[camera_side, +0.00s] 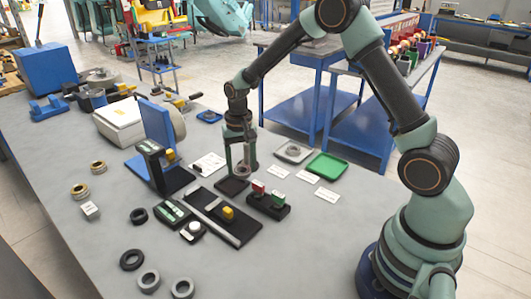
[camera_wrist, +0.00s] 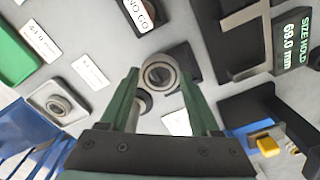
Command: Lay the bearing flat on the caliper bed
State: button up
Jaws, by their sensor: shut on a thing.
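My gripper (camera_side: 245,169) points down, with its fingers closed around the bearing (camera_wrist: 159,74), a grey metal ring with a dark inner band. In the side view the bearing is small and partly hidden between the fingers. It is over or close to a small black square pad (camera_side: 232,188); whether it touches the pad I cannot tell. The caliper bed (camera_side: 246,222) is a black plate with a silver bar and a yellow piece, nearer the camera than my gripper. In the wrist view the bed (camera_wrist: 208,17) lies at upper right, beside a display reading 69.0 mm (camera_wrist: 292,42).
A go/no-go gauge (camera_side: 267,205) stands right of the caliper bed. A grey tray (camera_side: 279,154) and a green tray (camera_side: 326,166) lie to the right. Several loose rings (camera_side: 149,280) lie at the front left.

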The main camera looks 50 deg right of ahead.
aim_at(207, 201)
jog(key=w+a+n, duration=0.1)
jog(key=a+n, duration=0.1)
jog(key=a, duration=0.1)
jog(key=w+a+n, duration=0.1)
jog(key=a+n, duration=0.1)
jog(key=a, duration=0.2)
jog(key=w+a+n, duration=0.1)
jog(key=a+n, duration=0.1)
jog(key=a, duration=0.2)
jog(key=shift+r+n, duration=0.3)
jog(key=shift+r, duration=0.1)
jog(key=shift+d, duration=0.1)
jog(key=shift+f, duration=2.2)
jog(key=shift+f, duration=0.3)
jog(key=o, duration=1.5)
jog(key=shift+c, duration=0.2)
